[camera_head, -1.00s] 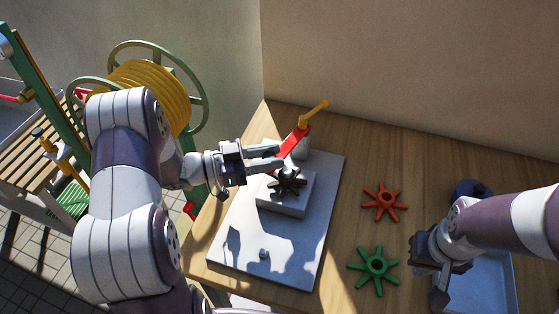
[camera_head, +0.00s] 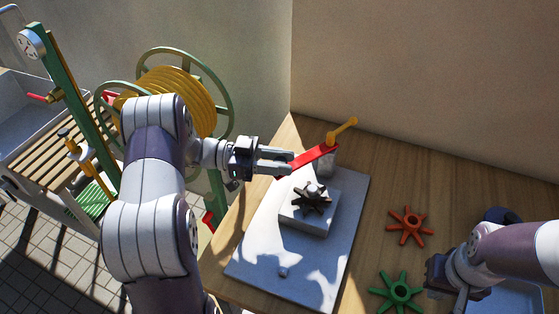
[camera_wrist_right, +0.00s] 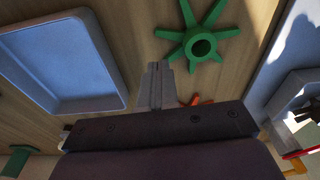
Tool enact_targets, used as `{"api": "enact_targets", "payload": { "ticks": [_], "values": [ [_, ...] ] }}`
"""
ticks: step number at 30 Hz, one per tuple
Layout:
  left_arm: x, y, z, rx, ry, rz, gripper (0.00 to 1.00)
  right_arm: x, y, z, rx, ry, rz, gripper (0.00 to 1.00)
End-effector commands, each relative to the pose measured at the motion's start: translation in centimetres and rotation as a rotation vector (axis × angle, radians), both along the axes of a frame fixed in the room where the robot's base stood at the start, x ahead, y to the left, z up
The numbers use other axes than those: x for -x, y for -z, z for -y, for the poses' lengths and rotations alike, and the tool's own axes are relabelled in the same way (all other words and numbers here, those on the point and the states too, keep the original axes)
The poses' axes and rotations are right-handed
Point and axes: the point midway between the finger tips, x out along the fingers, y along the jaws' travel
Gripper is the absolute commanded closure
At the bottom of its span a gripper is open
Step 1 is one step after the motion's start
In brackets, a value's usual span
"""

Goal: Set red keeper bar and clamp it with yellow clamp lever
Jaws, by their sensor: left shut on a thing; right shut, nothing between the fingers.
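The red keeper bar (camera_head: 316,157) slants above the back of the grey plate (camera_head: 335,245). My left gripper (camera_head: 290,162) is shut on the bar near its left end. The bar's right end is by a grey post (camera_head: 325,163). The yellow clamp lever (camera_head: 343,131) sticks up at that end, pointing back and right. A dark star-shaped wheel (camera_head: 313,196) sits on a raised block (camera_head: 305,220), in front of the bar, uncovered. My right gripper (camera_head: 460,298) is shut and empty over the table's right side; its fingers also show in the right wrist view (camera_wrist_right: 155,75).
An orange star wheel (camera_head: 410,226) and a green star wheel (camera_head: 398,293) lie on the wooden table right of the plate. A blue tray (camera_wrist_right: 65,60) and a dark blue round thing (camera_head: 500,214) are at the right. A yellow hose reel (camera_head: 172,95) stands left.

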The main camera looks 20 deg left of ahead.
Motion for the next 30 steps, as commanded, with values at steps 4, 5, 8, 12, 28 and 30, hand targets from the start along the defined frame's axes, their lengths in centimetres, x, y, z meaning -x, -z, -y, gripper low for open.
{"api": "enact_targets", "payload": {
  "ticks": [4,5,8,12,28,30],
  "values": [
    [-0.2,-0.5,-0.1,0.003,-0.003,0.012,0.46,0.0,-0.1,0.0,0.0,0.0,0.0,1.0],
    [-0.2,-0.5,-0.1,0.003,-0.003,0.011,0.46,0.0,-0.1,0.0,0.0,0.0,0.0,1.0],
    [-0.1,-0.4,0.0,0.002,-0.002,0.009,0.46,0.0,-0.1,0.0,0.0,0.0,0.0,1.0],
    [-0.1,-0.2,-0.1,0.002,-0.002,0.006,0.46,0.0,0.0,0.0,0.0,0.0,0.0,1.0],
    [2.0,-0.1,-11.1,0.0,-0.004,0.009,0.46,0.0,2.5,0.0,0.0,0.0,0.0,1.0],
    [2.2,-0.2,-11.9,0.0,-0.004,0.009,0.46,0.0,2.6,0.0,0.0,0.0,0.0,1.0]
  ]
}}
